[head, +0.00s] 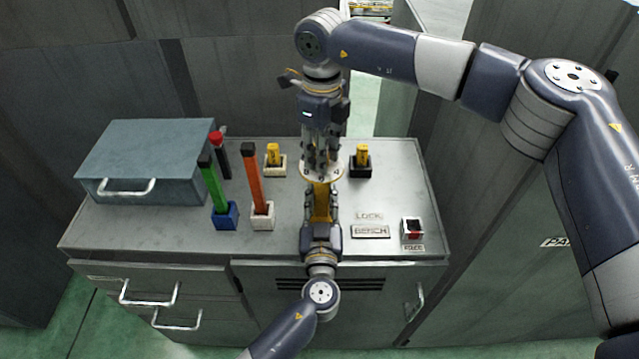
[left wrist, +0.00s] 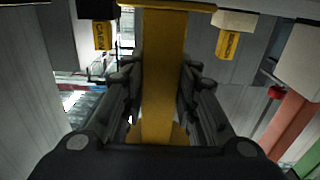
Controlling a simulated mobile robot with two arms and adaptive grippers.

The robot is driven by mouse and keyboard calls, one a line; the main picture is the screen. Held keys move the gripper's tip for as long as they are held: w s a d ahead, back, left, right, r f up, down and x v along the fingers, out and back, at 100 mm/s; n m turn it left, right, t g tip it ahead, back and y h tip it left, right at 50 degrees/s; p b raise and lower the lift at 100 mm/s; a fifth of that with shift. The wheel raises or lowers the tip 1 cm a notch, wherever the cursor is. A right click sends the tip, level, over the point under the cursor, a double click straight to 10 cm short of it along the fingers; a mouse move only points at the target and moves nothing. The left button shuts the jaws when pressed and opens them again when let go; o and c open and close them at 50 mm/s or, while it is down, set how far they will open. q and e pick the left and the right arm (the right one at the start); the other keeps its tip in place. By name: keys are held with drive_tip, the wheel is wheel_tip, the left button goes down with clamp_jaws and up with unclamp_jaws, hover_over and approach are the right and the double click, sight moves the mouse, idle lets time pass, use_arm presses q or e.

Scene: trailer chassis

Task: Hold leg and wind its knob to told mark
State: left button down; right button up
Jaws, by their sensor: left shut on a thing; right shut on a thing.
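The yellow leg (head: 321,203) stands at the middle of the bench. My left gripper (head: 321,212) is shut on it from the front. In the left wrist view the leg (left wrist: 163,75) runs between the fingers of my left gripper (left wrist: 160,100). My right gripper (head: 321,165) comes down from above and is shut at the leg's top end, by a pale round disc (head: 308,174). The knob itself is hidden by the right fingers, and I cannot read any mark on it.
Left of the leg stand an orange bar (head: 253,180) in a white socket and a green bar (head: 211,187) in a blue socket. A blue-grey box (head: 140,160) is at far left. Short yellow pieces (head: 273,155) (head: 362,155) flank my right gripper. A red switch (head: 413,230) is front right.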

drive_tip(key=m, duration=0.7)
drive_tip(key=shift+m, duration=0.4)
drive_tip(key=shift+f, duration=0.1)
drive_tip(key=m, duration=0.4)
drive_tip(key=shift+d, duration=0.1)
drive_tip(key=m, duration=0.4)
drive_tip(key=shift+f, duration=0.1)
